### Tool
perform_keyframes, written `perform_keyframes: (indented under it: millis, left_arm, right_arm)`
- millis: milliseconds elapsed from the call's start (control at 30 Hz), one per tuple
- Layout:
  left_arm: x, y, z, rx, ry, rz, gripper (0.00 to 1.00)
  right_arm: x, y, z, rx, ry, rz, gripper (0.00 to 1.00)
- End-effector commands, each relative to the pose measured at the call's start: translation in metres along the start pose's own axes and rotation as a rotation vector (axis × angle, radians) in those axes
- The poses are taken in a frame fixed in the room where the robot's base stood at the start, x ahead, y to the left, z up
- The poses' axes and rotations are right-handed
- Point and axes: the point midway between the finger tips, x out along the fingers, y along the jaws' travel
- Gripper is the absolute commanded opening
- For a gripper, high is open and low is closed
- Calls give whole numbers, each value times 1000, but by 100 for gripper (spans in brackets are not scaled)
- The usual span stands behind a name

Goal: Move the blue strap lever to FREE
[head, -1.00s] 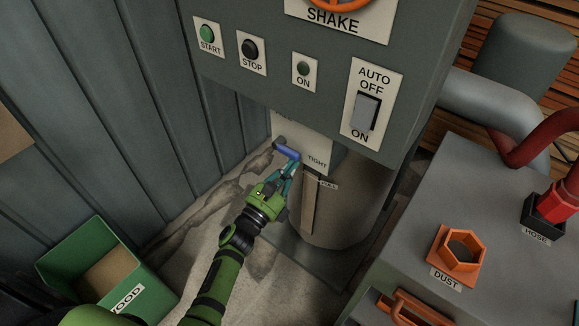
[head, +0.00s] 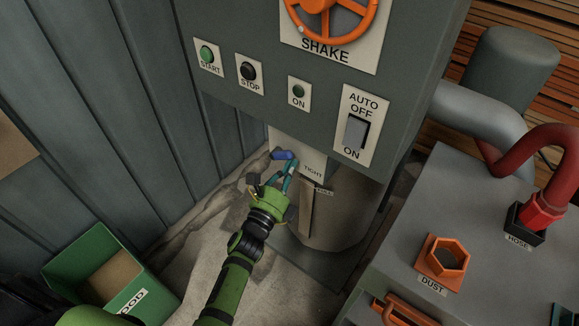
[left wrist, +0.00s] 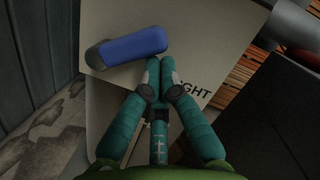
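The blue strap lever (head: 284,155) sticks out from a pale plate on the machine, above the word TIGHT (head: 313,170). It lies roughly level in the head view. In the left wrist view the blue lever (left wrist: 135,47) crosses the upper left, tilted slightly up to the right. My left gripper (head: 291,165) is just below the lever's right end. In the left wrist view its teal fingertips (left wrist: 160,65) are together with nothing between them, at the lever's lower edge. They appear to touch it. FREE is not visible. My right gripper is not in view.
A grey drum (head: 345,215) stands below the plate. The control panel (head: 240,35) overhangs above, with buttons and an orange wheel (head: 370,20). A corrugated wall (head: 110,110) is left, a green bin (head: 90,245) lower left, and a grey box (head: 480,235) right.

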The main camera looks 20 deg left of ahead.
Motion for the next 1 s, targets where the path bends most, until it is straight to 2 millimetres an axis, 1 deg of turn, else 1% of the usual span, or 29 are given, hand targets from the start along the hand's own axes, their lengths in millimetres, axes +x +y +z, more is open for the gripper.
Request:
perform_keyframes:
  millis: [33, 500, 800, 1000]
  left_arm:
    - [1, -6, 5, -36, -1, 8, 0]
    - [7, -15, 26, -398, 0, 100, 0]
    - [9, -15, 37, -587, -1, 147, 0]
    - [10, -14, 42, -659, -1, 166, 0]
  right_arm:
    - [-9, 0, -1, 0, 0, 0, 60]
    - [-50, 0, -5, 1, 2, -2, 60]
    - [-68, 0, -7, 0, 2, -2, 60]
    - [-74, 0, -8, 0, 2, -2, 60]
